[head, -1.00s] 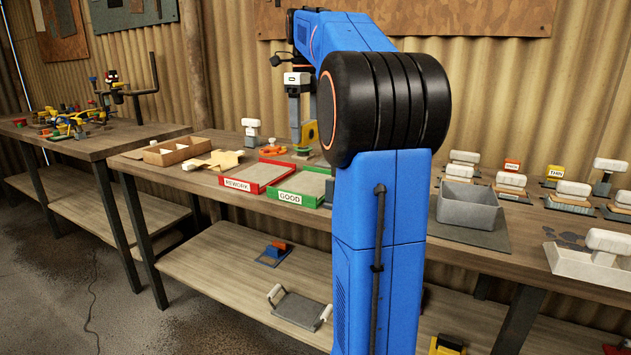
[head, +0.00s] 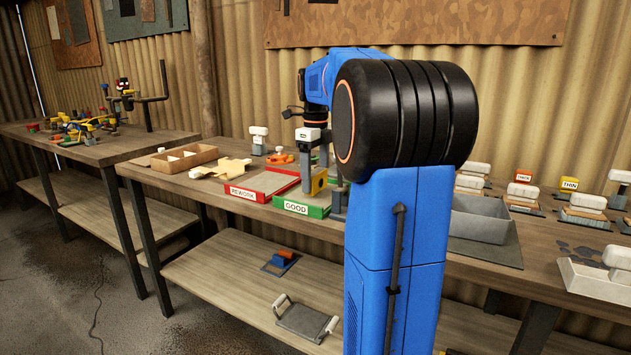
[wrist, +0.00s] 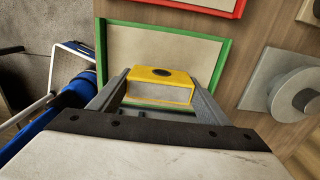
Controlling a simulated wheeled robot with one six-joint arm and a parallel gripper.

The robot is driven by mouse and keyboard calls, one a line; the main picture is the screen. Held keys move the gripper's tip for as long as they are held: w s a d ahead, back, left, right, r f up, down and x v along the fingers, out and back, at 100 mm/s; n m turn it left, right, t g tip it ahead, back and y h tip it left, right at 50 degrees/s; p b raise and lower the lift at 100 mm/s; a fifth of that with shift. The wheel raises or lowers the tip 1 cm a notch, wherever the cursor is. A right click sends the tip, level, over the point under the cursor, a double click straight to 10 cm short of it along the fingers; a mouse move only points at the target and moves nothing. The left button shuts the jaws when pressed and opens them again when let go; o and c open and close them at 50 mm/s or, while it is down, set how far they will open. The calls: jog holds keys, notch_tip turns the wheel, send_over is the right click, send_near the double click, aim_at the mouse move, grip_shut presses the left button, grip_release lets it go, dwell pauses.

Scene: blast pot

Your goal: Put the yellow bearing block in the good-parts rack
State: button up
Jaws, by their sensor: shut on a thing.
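The yellow bearing block (wrist: 161,87) has a dark round hole and pale grey sides. My gripper (wrist: 158,88) is shut on it, one finger on each side. In the head view the block (head: 319,182) is at my gripper (head: 316,175), over the green-rimmed rack labelled GOOD (head: 295,208). In the wrist view the block lies within the green rim of this rack (wrist: 150,27). I cannot tell whether its underside touches the rack floor.
The red-rimmed REWORK rack (head: 242,193) adjoins the good rack on the left. A cardboard divided box (head: 183,158) stands further left. A grey bin (head: 480,217) stands right of my arm. A grey piece with a round knob (wrist: 290,95) is near the rack.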

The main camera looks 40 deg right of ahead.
aim_at(315, 171)
jog(key=shift+f, duration=0.5)
jog(key=shift+f, duration=0.1)
jog(key=o, duration=1.4)
notch_tip(315, 171, up, 12)
jog(key=shift+r, duration=0.1)
